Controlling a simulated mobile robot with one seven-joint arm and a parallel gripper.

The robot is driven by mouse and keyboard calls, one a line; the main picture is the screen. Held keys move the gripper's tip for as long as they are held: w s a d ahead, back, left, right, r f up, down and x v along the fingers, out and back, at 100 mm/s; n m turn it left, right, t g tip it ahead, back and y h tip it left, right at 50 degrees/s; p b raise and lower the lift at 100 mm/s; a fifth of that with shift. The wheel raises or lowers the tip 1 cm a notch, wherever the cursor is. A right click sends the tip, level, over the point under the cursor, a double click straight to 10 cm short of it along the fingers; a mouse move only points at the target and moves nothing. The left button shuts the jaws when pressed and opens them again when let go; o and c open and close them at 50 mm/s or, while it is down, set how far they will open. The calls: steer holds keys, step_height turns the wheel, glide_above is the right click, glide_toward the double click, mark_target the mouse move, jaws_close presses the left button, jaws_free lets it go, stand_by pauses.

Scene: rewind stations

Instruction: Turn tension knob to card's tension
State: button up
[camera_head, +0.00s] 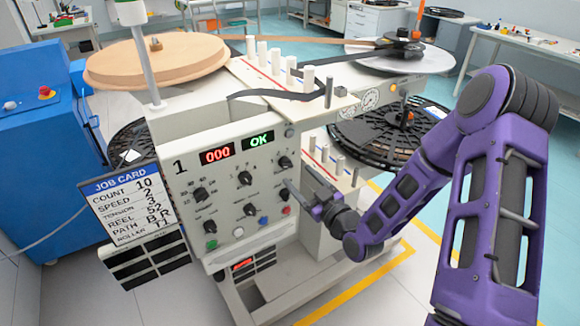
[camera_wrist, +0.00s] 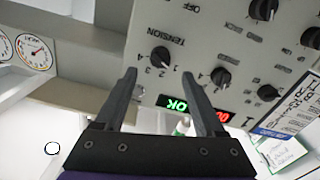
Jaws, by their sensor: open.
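The tension knob (camera_wrist: 160,57) is black. It sits on the station's cream panel, beside the upside-down word TENSION and small numbers in the wrist view. It also shows at the panel's upper right in the head view (camera_head: 284,162). I cannot tell its setting. My gripper (camera_head: 302,197) is open and empty in front of the panel's right side. In the wrist view its fingertips (camera_wrist: 159,75) are spread, with the knob between and just beyond them, apparently untouched. The job card (camera_head: 130,209) hangs left of the panel. Its tension line seems to read 3, but is small.
Other knobs, such as the one at the panel's middle (camera_head: 245,178), and coloured buttons sit close by. A red 000 display (camera_head: 217,156) and a green OK display (camera_head: 259,140) are above. A black reel (camera_head: 372,140) is behind my arm. A blue machine (camera_head: 40,150) stands left.

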mark_target(288, 166)
steer(key=x, duration=0.5)
steer(key=shift+w+a, duration=0.2)
steer(key=shift+w, duration=0.05)
jaws_close()
